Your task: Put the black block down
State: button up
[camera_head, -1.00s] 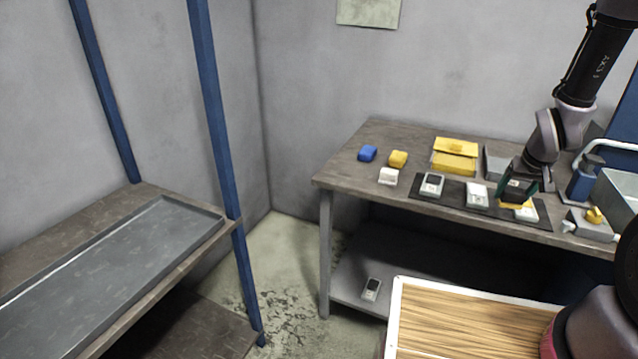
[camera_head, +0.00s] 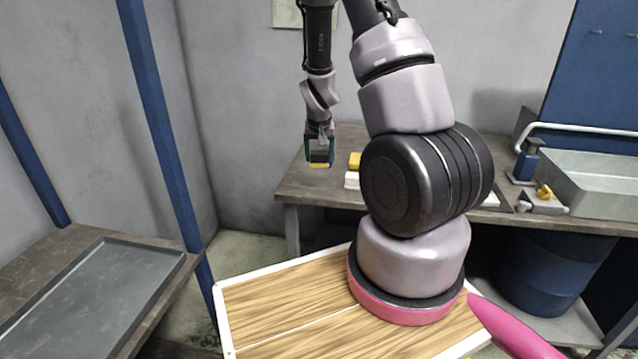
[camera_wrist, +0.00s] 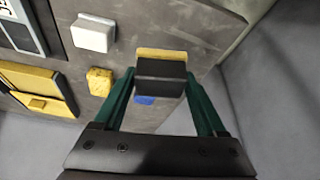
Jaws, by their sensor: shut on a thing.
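The black block (camera_wrist: 161,78) is between my gripper's fingers in the wrist view, with a yellow part along its far side. My gripper (camera_head: 319,156) is shut on it and holds it above the left end of the workbench (camera_head: 290,186). In the head view the block is mostly hidden by the fingers, and a yellow edge shows below them. In the wrist view, a blue block (camera_wrist: 144,100) lies on the bench, partly hidden behind the held block. A yellow block (camera_wrist: 100,80) and a white block (camera_wrist: 92,34) lie left of it.
A yellow case (camera_wrist: 38,88) and a dark mat (camera_wrist: 16,35) with a device lie farther left in the wrist view. A vise (camera_head: 541,201) and grey bin (camera_head: 590,180) stand at the bench's right. A shelf with a grey tray (camera_head: 75,300) is at left.

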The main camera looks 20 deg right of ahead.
jog(key=d+f, duration=0.1)
jog(key=w+d+f+m, duration=0.1)
jog(key=f, duration=0.1)
jog(key=d+f+m, duration=0.1)
jog(key=shift+w+d+f+h, duration=0.25)
jog(key=shift+w+d+h, duration=0.05)
jog(key=shift+w+h, duration=0.1)
jog(key=shift+f, duration=2.15)
jog(key=shift+f, duration=0.15)
jog(key=o, duration=1.4)
